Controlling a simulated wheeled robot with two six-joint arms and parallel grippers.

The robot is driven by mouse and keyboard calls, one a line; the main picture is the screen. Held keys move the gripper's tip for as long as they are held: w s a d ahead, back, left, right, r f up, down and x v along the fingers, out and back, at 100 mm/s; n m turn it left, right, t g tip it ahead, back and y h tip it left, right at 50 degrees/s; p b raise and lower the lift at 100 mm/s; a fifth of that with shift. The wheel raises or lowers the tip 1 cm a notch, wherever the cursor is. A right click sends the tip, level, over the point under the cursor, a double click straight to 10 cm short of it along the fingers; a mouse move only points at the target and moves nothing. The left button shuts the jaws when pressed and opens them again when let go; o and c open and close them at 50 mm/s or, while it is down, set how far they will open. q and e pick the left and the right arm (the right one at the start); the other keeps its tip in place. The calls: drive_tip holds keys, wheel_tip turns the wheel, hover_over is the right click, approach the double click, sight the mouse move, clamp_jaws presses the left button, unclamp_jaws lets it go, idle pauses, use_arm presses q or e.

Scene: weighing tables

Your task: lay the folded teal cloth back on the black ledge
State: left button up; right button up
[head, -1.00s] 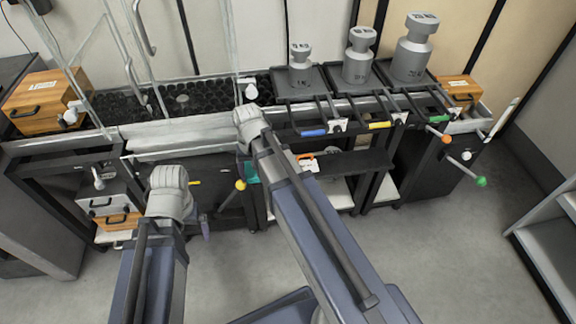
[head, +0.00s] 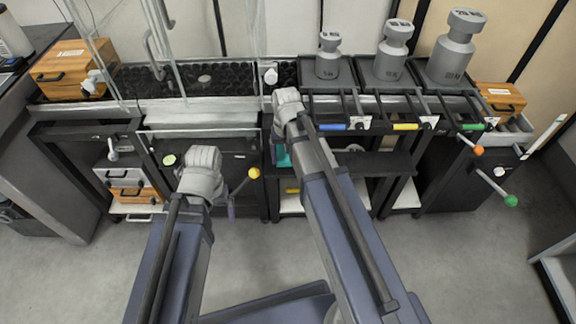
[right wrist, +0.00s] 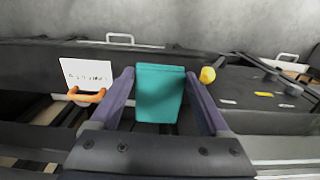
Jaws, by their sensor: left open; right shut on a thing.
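The folded teal cloth (right wrist: 160,93) is held upright between the fingers of my right gripper (right wrist: 163,92) in the right wrist view. In the head view a small part of the cloth (head: 282,156) shows below my right wrist; the arm hides the rest. The black ledge (head: 376,165) runs to the right of the cloth, under the weight stands. I cannot tell whether the cloth touches it. My left gripper (head: 231,209) is open in front of the dark cabinet, mostly hidden behind its wrist.
A yellow-knobbed lever (head: 254,173) stands between my two arms; its knob shows close beside the right finger in the wrist view (right wrist: 207,75). Grey weights (head: 394,52) stand above the ledge.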

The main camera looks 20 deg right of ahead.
sight(287, 159)
wheel_tip(287, 159, down, 4)
drive_tip(key=b, duration=0.3)
drive_tip(key=shift+r+b, duration=0.1)
drive_tip(key=shift+b, duration=0.2)
drive_tip(key=shift+d, duration=0.25)
drive_tip(key=shift+a, duration=0.1)
drive_tip(key=o, duration=1.2)
drive_tip(key=shift+c, duration=0.2)
wheel_tip(287, 159, up, 12)
drive_tip(key=p, duration=1.2)
